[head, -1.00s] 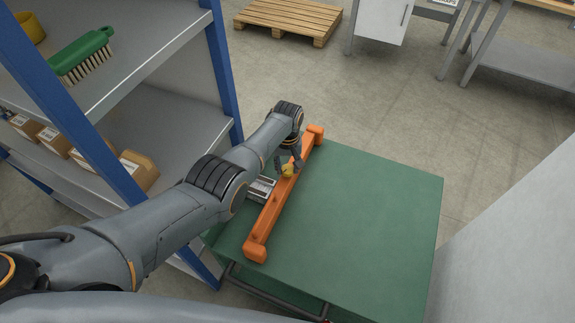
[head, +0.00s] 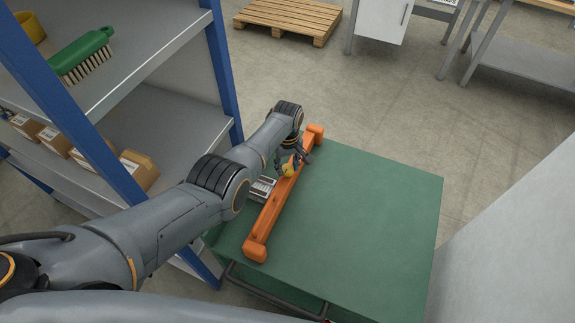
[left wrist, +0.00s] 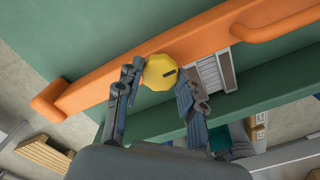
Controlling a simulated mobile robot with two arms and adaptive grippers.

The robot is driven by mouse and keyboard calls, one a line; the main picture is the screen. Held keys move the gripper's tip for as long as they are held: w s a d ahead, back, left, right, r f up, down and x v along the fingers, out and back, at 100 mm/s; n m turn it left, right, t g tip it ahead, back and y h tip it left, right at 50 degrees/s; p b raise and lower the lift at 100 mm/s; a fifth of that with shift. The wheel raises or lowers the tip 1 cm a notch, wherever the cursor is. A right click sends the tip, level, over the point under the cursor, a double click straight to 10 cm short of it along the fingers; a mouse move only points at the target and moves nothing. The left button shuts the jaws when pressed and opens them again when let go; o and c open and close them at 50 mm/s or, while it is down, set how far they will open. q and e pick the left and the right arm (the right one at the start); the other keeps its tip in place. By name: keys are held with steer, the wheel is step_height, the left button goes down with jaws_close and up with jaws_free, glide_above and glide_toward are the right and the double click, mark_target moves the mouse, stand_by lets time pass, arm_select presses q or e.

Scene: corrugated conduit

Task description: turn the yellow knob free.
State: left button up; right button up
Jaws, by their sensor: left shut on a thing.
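The yellow knob (left wrist: 160,73) sits against the side of an orange bar (left wrist: 210,35) in the left wrist view. It is faceted, with a dark mark on its face. In the head view the knob (head: 289,170) is partly covered by my fingers. My left gripper (left wrist: 158,82) has one finger on each side of the knob and is shut on it. The gripper also shows in the head view (head: 293,163) at the bar's far half. The orange bar (head: 270,215) lies along the left part of a green table top (head: 370,215). My right gripper is not in view.
A grey slatted piece (head: 262,188) lies beside the bar; it also shows in the left wrist view (left wrist: 213,73). A blue-post shelf (head: 150,110) with boxes and a green brush (head: 84,57) stands close on the left. The table right of the bar is clear.

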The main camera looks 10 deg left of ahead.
mark_target(288, 168)
arm_select(q)
steer(key=o, duration=1.2)
steer(key=shift+c, duration=0.2)
step_height(288, 168, up, 12)
